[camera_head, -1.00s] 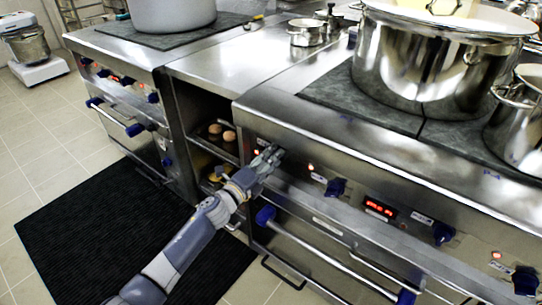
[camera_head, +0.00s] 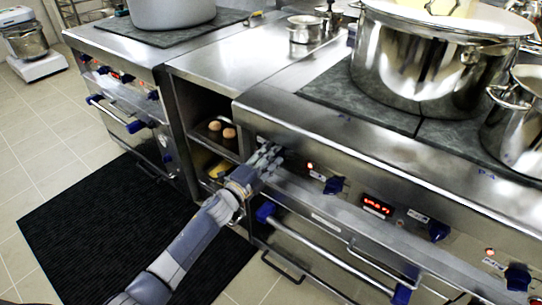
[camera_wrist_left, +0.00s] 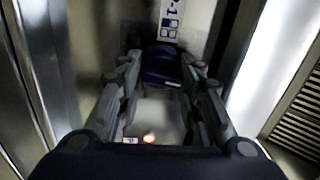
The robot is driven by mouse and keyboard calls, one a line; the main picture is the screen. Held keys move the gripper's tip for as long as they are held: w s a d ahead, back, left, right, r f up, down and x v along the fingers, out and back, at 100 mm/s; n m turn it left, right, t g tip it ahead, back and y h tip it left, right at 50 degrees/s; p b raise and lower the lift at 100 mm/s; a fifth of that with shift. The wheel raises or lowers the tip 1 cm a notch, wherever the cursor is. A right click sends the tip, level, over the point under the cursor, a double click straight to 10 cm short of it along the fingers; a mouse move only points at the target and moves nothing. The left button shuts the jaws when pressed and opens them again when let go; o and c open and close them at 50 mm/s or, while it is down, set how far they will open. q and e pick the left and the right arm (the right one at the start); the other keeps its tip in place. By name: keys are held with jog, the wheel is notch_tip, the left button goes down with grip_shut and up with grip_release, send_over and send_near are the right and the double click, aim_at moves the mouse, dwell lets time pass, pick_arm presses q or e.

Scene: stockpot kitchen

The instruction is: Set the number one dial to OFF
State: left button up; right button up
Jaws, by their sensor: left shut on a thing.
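The number one dial (camera_wrist_left: 162,68) is a dark blue knob on the stove's front panel. In the left wrist view it sits between my left fingers, below a label (camera_wrist_left: 170,20) that appears to end in "1". My left gripper (camera_head: 272,157) reaches the panel's left end in the head view and covers the dial there. The left gripper (camera_wrist_left: 162,85) is shut on the dial. A white mark shows on the dial's lower right edge. A lit red-orange lamp (camera_wrist_left: 148,138) is near it. Which setting the dial points to cannot be read. My right gripper is not in view.
More blue dials, such as one (camera_head: 334,185) and another (camera_head: 438,230), line the panel beside a red display (camera_head: 377,206). An oven handle (camera_head: 330,250) runs below. A large pot (camera_head: 420,70) stands on top. A dark mat (camera_head: 110,230) lies on the floor.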

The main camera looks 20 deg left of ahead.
pick_arm(q)
jog(key=shift+f, duration=0.1)
jog(key=o, duration=1.1)
jog(key=shift+c, duration=0.2)
jog(key=r+v, duration=0.1)
jog(key=v, duration=1.1)
jog(key=shift+f, duration=0.45)
